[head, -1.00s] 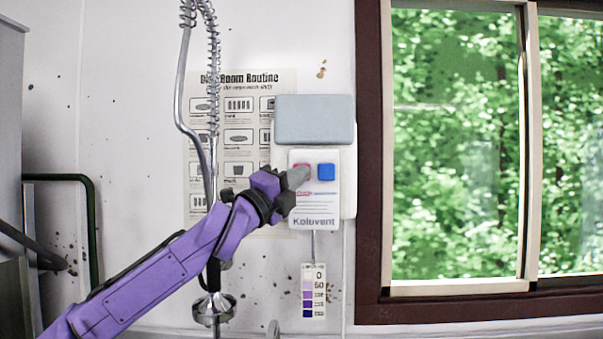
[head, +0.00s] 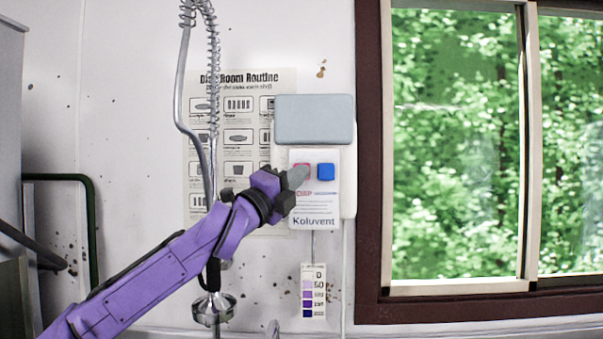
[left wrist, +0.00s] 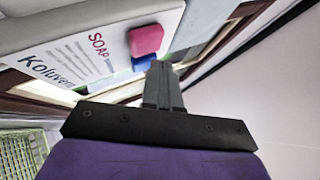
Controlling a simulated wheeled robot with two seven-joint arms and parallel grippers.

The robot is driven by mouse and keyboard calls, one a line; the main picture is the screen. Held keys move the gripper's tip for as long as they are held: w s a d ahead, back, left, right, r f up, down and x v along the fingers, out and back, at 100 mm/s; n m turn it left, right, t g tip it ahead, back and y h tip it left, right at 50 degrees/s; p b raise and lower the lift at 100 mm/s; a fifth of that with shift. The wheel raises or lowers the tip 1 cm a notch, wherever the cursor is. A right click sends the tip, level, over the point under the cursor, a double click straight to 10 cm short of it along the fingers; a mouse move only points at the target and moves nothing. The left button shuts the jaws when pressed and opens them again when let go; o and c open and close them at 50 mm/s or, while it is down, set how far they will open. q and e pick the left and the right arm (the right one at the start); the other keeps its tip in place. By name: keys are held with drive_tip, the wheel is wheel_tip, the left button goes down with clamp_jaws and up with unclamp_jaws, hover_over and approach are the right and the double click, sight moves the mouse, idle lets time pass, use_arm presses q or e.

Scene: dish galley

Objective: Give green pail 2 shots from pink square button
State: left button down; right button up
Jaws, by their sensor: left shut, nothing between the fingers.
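The pink square button (head: 303,165) is on the white dispenser panel (head: 315,211) on the wall, left of a blue button (head: 326,172). My left gripper (head: 298,177) is shut and empty, its fingertips in front of the pink button and partly covering it. In the left wrist view the pink button (left wrist: 146,40) shows just beyond and left of the fingertips (left wrist: 161,66), with the blue button (left wrist: 144,62) behind. I cannot tell whether the fingertips touch the pink button. The green pail is not in view. My right gripper is not in view.
A coiled spray hose (head: 212,100) hangs left of the dispenser, behind my left arm. A grey box (head: 314,120) sits above the buttons. A colour strip (head: 314,290) hangs below. A dark window frame (head: 369,200) stands to the right. A green rail (head: 92,230) is far left.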

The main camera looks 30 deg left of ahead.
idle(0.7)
use_arm(q)
drive_tip(key=shift+w+a, duration=0.2)
drive_tip(key=shift+w, duration=0.2)
drive_tip(key=shift+w+a, duration=0.35)
drive_tip(key=shift+w, duration=0.35)
idle(1.0)
drive_tip(key=shift+s+d+f+b, duration=0.1)
drive_tip(key=shift+s+d+b, duration=0.1)
drive_tip(key=shift+s+b, duration=0.35)
drive_tip(key=shift+s+d+b, duration=0.2)
drive_tip(key=shift+s+b, duration=0.2)
drive_tip(key=shift+b, duration=0.1)
